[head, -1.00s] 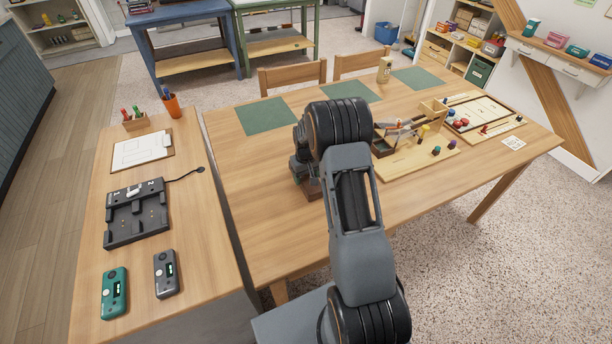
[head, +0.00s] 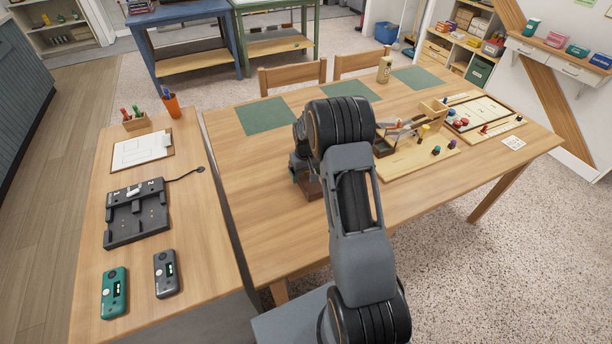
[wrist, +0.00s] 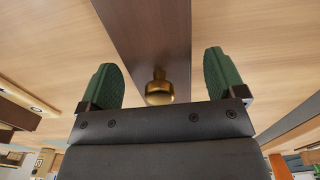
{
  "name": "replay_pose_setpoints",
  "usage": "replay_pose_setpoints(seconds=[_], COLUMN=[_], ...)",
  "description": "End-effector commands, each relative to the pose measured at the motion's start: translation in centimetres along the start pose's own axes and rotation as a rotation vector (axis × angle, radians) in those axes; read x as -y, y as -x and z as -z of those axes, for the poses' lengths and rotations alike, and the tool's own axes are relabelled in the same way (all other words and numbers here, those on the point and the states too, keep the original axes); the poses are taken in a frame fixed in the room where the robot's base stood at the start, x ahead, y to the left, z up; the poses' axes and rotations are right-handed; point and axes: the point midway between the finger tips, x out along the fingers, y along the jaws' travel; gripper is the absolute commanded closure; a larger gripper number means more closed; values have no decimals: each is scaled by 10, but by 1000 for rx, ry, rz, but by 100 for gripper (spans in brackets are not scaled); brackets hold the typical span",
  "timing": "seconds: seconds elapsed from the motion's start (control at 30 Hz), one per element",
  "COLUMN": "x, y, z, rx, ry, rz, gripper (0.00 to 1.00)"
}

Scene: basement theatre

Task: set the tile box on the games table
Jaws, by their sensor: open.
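The tile box appears to be the dark brown wooden box (head: 311,189) on the games table (head: 270,225), partly hidden behind my arm in the head view. In the wrist view the dark brown wood (wrist: 150,35) stretches away between my fingers, with a brass knob (wrist: 160,88) close to the palm. My gripper (wrist: 163,78) is open, its green finger pads on either side of the knob with gaps to both. In the head view my gripper (head: 304,172) is right at the box. Whether the box's whole underside rests on the table is hidden.
Green mats (head: 265,115) lie along the table's far side, with a can (head: 384,70) between two. A wooden game set (head: 415,155) and a board tray (head: 485,112) stand right of my arm. A side counter (head: 195,245) with handheld devices adjoins left. Table front left is clear.

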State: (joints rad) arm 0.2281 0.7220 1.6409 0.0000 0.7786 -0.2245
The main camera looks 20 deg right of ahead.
Motion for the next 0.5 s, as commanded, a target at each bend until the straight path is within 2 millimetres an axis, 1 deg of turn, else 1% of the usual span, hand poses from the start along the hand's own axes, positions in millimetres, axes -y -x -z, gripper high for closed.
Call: replay_pose_setpoints(seconds=[0.03, 0.3, 0.5], x=[0, 0, 0], y=[10, 62, 91], z=[1, 0, 0], rx=[-4, -4, -3], ry=[0, 0, 0], rz=[-1, -1, -1], gripper=[11, 11, 11])
